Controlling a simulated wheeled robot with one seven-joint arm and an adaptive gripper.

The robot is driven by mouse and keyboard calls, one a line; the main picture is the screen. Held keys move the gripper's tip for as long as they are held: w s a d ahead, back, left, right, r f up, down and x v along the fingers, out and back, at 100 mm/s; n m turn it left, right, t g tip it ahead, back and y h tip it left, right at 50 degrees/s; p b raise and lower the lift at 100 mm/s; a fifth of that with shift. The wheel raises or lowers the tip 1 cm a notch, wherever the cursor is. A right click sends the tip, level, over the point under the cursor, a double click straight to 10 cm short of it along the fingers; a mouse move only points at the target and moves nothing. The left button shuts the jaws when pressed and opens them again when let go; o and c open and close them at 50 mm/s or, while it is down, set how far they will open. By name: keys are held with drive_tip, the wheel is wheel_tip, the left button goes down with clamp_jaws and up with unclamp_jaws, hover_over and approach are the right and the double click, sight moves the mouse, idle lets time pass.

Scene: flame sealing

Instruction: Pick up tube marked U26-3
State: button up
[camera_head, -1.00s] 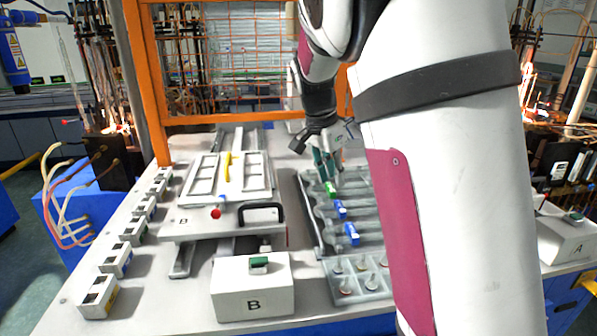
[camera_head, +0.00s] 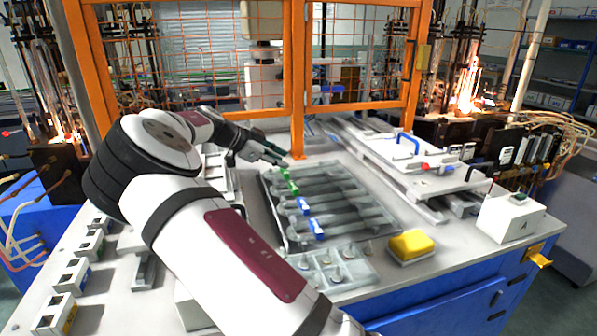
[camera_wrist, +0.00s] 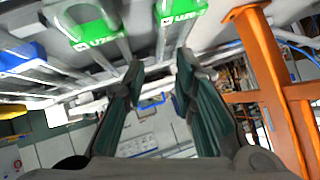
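A grey rack (camera_head: 277,227) on the white bench holds several glass tubes lying side by side. Tubes at its far end carry green tags (camera_head: 288,182); nearer ones carry blue tags (camera_head: 318,229). In the wrist view, two green tags (camera_wrist: 182,10) (camera_wrist: 90,36) have white lettering starting with "U2"; the rest is too blurred to read, so I cannot tell which is U26-3. A blue tag (camera_wrist: 20,57) shows at the left. My gripper (camera_head: 277,155) is just beyond the rack's far left end. In the wrist view my gripper (camera_wrist: 158,68) has its fingers apart, with nothing between them.
A small grey holder (camera_head: 335,273) with several stoppers and a yellow block (camera_head: 411,244) lie in front of the rack. A fixture with a blue handle (camera_head: 407,143) and a white box marked A (camera_head: 511,217) stand right. An orange mesh frame (camera_head: 298,80) rises behind.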

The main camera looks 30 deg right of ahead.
sight(300, 173)
drive_tip(key=shift+w+p+x, duration=0.15)
drive_tip(key=shift+p+x, duration=0.2)
drive_tip(key=shift+x, duration=2.15)
drive_tip(key=shift+w+p+x, duration=0.1)
drive_tip(key=shift+p+x, duration=0.2)
drive_tip(key=shift+x, duration=2.2)
drive_tip(key=shift+a+f, duration=0.1)
drive_tip(key=shift+a, duration=0.05)
clamp_jaws()
